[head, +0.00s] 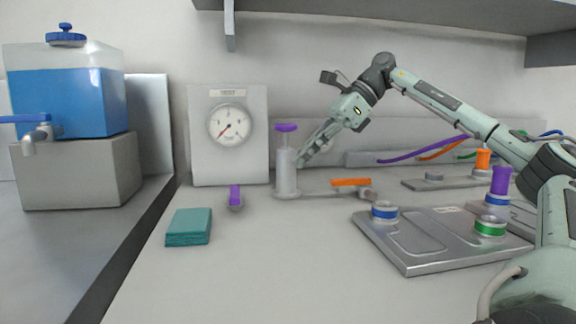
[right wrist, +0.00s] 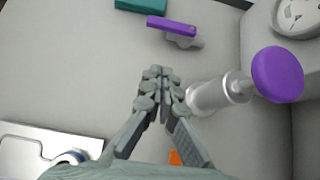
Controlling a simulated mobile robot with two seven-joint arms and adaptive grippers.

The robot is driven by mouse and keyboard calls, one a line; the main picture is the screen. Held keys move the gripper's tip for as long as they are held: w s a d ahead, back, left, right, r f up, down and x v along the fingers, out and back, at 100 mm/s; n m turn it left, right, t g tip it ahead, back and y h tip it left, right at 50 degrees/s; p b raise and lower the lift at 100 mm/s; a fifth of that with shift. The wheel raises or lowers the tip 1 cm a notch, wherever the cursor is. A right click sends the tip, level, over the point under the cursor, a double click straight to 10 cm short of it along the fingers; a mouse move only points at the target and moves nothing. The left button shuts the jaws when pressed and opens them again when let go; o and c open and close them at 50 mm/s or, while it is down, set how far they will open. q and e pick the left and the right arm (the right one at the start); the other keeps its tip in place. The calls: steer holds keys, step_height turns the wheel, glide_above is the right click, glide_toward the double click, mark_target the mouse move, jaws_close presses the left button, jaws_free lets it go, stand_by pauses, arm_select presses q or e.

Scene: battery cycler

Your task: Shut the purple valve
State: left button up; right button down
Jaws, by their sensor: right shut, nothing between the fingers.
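The purple valve (head: 235,195) is a small grey fitting with a purple lever, low on the bench left of the cylinder. In the right wrist view its purple lever (right wrist: 172,25) lies across the top of the grey body. A grey cylinder (head: 286,178) with a purple knob (head: 286,128) stands upright between the valve and my right arm. My right gripper (head: 304,160) is shut and empty, beside the cylinder on its right; whether it touches is unclear. In the right wrist view its fingertips (right wrist: 156,75) point toward the valve, apart from it. My left gripper is out of view.
An orange-handled valve (head: 351,182) lies right of the cylinder. A gauge panel (head: 229,160) stands behind. A teal block (head: 188,227) lies front left of the purple valve. A metal tray (head: 430,260) stands at right. The front middle bench is clear.

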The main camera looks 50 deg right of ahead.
mark_target(235, 194)
steer(key=x, duration=0.4)
steer(key=shift+s, duration=0.1)
steer(key=x, duration=0.4)
steer(key=shift+w+a+f, duration=0.1)
steer(key=shift+w+a, duration=0.15)
steer(key=w+a, duration=0.1)
steer(key=w+a+p, duration=0.1)
steer(key=shift+w+a, duration=0.2)
steer(key=shift+a, duration=0.15)
arm_select(q)
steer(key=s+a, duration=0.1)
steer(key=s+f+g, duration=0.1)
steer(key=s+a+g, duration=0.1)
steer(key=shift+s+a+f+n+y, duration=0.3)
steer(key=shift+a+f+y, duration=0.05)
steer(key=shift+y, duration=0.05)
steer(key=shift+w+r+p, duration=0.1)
steer(key=shift+p, duration=0.3)
